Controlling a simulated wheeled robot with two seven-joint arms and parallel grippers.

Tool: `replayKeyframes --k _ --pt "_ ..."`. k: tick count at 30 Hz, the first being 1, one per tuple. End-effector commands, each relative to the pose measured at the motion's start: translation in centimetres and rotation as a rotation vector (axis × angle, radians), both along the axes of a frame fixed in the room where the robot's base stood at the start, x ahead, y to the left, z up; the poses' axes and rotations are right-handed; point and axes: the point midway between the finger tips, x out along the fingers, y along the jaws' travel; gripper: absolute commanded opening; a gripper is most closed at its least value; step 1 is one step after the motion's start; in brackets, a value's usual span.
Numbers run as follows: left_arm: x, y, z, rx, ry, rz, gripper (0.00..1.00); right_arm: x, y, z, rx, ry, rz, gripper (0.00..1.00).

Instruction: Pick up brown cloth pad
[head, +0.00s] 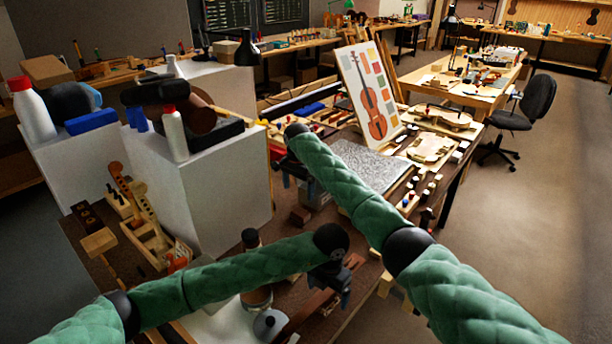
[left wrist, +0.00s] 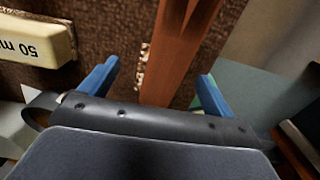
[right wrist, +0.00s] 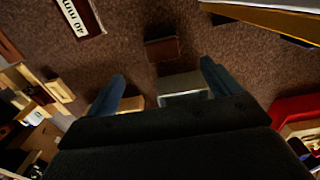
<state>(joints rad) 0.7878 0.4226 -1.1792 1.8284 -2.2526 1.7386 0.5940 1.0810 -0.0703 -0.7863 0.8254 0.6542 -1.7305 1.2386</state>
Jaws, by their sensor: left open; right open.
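A small dark reddish-brown piece, which looks like the brown cloth pad (right wrist: 162,48), lies on the brown bench top in the right wrist view, just beyond the fingertips. In the head view a small brown piece (head: 300,215), likely the same one, lies below my right gripper (head: 292,180). My right gripper (right wrist: 161,88) is open and empty, apart from the pad. My left gripper (head: 335,283) is open above the front part of the bench. In the left wrist view a reddish-brown wooden strip (left wrist: 180,45) runs between the open fingers of my left gripper (left wrist: 153,85); contact cannot be told.
A cream block marked 50 mm (left wrist: 35,40) lies beside my left gripper. A grey speckled slab (head: 367,165), a violin picture board (head: 368,92) and white boxes (head: 215,185) stand around. A jar stands near my left forearm.

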Motion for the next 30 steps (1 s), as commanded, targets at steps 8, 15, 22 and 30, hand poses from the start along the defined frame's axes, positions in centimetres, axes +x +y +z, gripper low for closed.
replayKeyframes --k 8,15,22,30 --pt "0.0 0.0 0.0 0.000 0.000 0.000 0.89 -1.0 0.2 -2.0 -0.001 0.001 -0.001 0.89" --pt "0.0 0.0 0.0 0.000 0.000 0.000 0.89 -1.0 0.3 -5.6 0.001 -0.001 0.000 0.89" --pt "0.0 0.0 0.0 0.000 0.000 0.000 0.89 -0.9 0.3 -7.1 0.001 -0.002 0.000 0.89" --pt "0.0 0.0 0.0 0.000 0.000 0.000 0.89 -0.5 0.6 -10.3 0.000 0.000 -0.001 0.89"
